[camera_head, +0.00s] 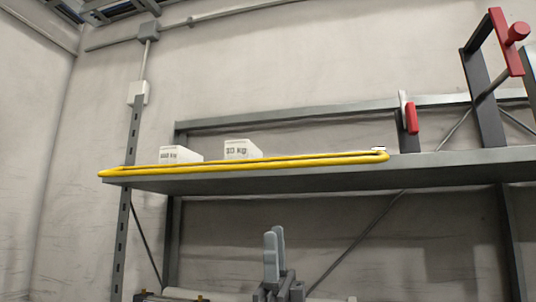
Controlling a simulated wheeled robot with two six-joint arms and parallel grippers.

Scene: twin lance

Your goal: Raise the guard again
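The guard appears to be the long yellow rail (250,161), a narrow loop lying flat along the front edge of the grey shelf (300,178). Its rounded ends are near the shelf's left corner and left of the red-handled lever. My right gripper (275,235) points up at the bottom centre, below the shelf and apart from the rail. Its two grey fingers overlap in this view, so the gap between them cannot be judged. Nothing shows held above the fingertips. My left gripper is not in view.
Two white weight-marked blocks, one at left (181,155) and one nearer the middle (241,150), stand behind the rail. A small red-handled lever (411,119) and a tall grey bracket with a red knob (508,42) stand at right. Posts and diagonal braces flank the space below.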

